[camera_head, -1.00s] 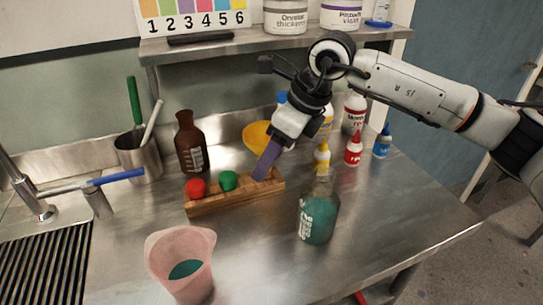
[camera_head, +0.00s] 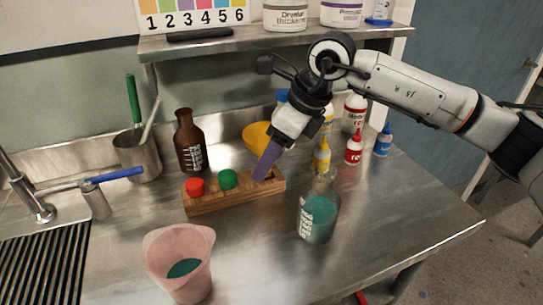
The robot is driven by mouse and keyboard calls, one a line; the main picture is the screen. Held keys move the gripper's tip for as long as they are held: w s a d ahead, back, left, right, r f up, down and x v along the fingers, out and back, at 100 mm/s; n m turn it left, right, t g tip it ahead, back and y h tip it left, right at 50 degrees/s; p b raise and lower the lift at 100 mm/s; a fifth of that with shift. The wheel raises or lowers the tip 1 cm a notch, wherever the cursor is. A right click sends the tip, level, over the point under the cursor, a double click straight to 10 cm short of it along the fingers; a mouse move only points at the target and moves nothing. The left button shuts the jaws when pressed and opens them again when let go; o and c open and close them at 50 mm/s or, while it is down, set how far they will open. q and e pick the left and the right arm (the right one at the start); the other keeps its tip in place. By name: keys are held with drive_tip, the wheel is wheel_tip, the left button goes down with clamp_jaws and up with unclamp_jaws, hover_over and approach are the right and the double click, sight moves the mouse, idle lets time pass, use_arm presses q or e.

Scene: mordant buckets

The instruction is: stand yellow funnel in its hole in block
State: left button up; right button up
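The wooden block (camera_head: 235,199) lies on the steel counter, with a red piece (camera_head: 195,187) and a green piece (camera_head: 228,179) standing in it. The yellow funnel (camera_head: 255,134) shows as a wide yellow cone just behind and left of my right gripper; its lower part is hidden. My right gripper (camera_head: 265,167) points down, its purple fingers over the right end of the block. The fingers overlap in this view, so I cannot tell whether they are shut on the funnel. My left gripper is not in view.
A bottle of teal liquid (camera_head: 319,215) stands right of the block, a brown bottle (camera_head: 189,142) behind it. A pink beaker (camera_head: 181,262) stands in front. Small red (camera_head: 354,149), yellow (camera_head: 322,157) and blue (camera_head: 383,141) bottles stand at the right. The counter's front right is clear.

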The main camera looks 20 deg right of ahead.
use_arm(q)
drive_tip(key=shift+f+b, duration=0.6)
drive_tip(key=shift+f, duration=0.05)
use_arm(e)
drive_tip(key=shift+f, duration=0.8)
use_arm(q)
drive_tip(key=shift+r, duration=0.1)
use_arm(e)
drive_tip(key=o, duration=1.2)
drive_tip(key=shift+r, duration=0.1)
drive_tip(key=shift+v, duration=0.85)
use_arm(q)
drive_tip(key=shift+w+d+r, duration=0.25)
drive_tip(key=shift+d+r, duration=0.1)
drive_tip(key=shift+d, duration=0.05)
use_arm(e)
drive_tip(key=v, duration=0.8)
drive_tip(key=shift+r, duration=0.3)
drive_tip(key=shift+s, duration=0.15)
